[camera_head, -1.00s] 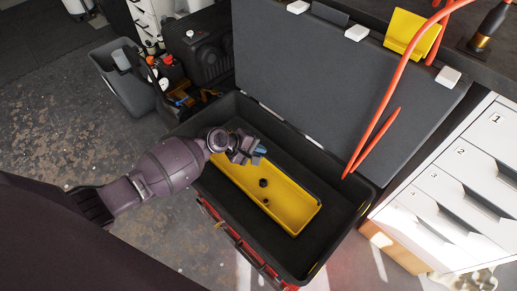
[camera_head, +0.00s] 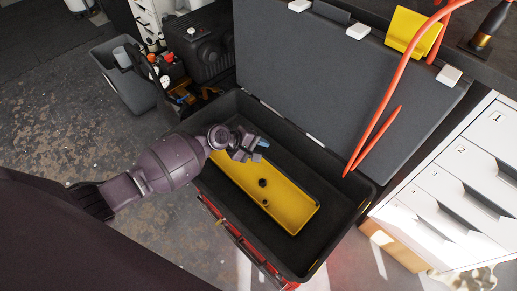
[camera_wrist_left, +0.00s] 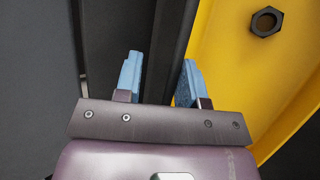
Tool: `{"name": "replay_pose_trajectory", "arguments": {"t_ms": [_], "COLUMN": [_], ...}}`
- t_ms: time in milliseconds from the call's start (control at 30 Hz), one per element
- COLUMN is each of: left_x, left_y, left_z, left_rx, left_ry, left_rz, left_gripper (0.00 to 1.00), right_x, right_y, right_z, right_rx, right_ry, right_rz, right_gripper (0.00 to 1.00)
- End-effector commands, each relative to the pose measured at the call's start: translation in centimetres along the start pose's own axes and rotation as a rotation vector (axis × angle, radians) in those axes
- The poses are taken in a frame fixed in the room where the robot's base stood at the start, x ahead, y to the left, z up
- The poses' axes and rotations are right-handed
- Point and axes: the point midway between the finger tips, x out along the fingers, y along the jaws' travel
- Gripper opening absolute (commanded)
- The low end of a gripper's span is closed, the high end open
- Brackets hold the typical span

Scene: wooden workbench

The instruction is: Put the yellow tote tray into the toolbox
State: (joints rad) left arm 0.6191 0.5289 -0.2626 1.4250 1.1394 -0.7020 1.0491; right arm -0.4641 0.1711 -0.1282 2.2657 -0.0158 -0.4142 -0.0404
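The yellow tote tray (camera_head: 284,207) lies inside the open black toolbox (camera_head: 342,222), along its front-left side. Two small dark round parts lie in the tray; one shows as a hex nut (camera_wrist_left: 267,21) in the left wrist view, where the tray (camera_wrist_left: 225,50) fills the right side. My left gripper (camera_head: 257,147) is over the toolbox, by the tray's far long side. Its two blue fingertips (camera_wrist_left: 160,80) are apart with nothing held between them, and the tray is to their right. My arm hides the tray's left end. My right gripper is not in view.
The toolbox lid (camera_head: 330,85) stands open behind. A red-orange cable (camera_head: 385,95) hangs over the lid on the right. A white drawer cabinet (camera_head: 450,190) stands close at right. A grey bin (camera_head: 128,85) and a black case (camera_head: 203,47) are at the back left.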

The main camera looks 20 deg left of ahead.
Motion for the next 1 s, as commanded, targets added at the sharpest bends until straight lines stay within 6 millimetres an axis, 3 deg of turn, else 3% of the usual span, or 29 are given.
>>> {"name": "replay_pose_trajectory", "arguments": {"t_ms": [33, 167, 500, 700, 1000], "left_x": [-1.2, -3.8, -9.9, -11.7, -12.0], "left_y": [0.8, 0.9, 0.6, 0.3, 0.1], "left_z": [-0.1, 0.0, 0.0, 0.0, 0.0], "left_rx": [0.007, 0.009, 0.007, 0.004, 0.002], "left_ry": [0.004, 0.004, 0.003, 0.002, 0.000], "left_rz": [0.009, 0.011, 0.008, 0.005, 0.003], "left_gripper": [0.35, 0.35, 0.35, 0.35, 0.35], "right_x": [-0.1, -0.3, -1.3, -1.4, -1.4], "right_y": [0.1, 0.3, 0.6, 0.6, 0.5], "right_z": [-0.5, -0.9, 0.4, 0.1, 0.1], "right_rx": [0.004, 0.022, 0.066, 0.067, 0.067], "right_ry": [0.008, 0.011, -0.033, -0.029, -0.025], "right_rz": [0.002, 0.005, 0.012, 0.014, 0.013], "right_gripper": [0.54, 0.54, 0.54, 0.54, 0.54]}}
